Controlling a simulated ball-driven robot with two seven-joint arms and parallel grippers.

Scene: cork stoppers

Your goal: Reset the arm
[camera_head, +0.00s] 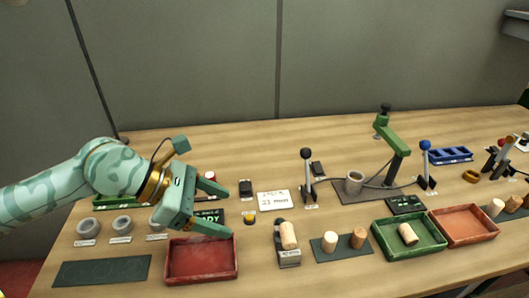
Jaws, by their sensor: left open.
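My left arm comes in from the left. Its gripper (227,212) is open and empty, with its fingers pointing right above the back part of the red tray (202,274). One finger is near the tray's back right corner, and the other is farther back. A green arm with a dark knob (392,139) stands tilted on a dark base plate at the back right. A grey cup (354,182) stands on the same plate. My right gripper is not in view.
Cork stoppers stand on a holder (289,236) and a dark mat (342,246); one lies in the green tray (385,243). An orange tray (464,238) adjoins it. Upright levers (307,167) (426,159) stand behind. Grey rings (88,228) are at left.

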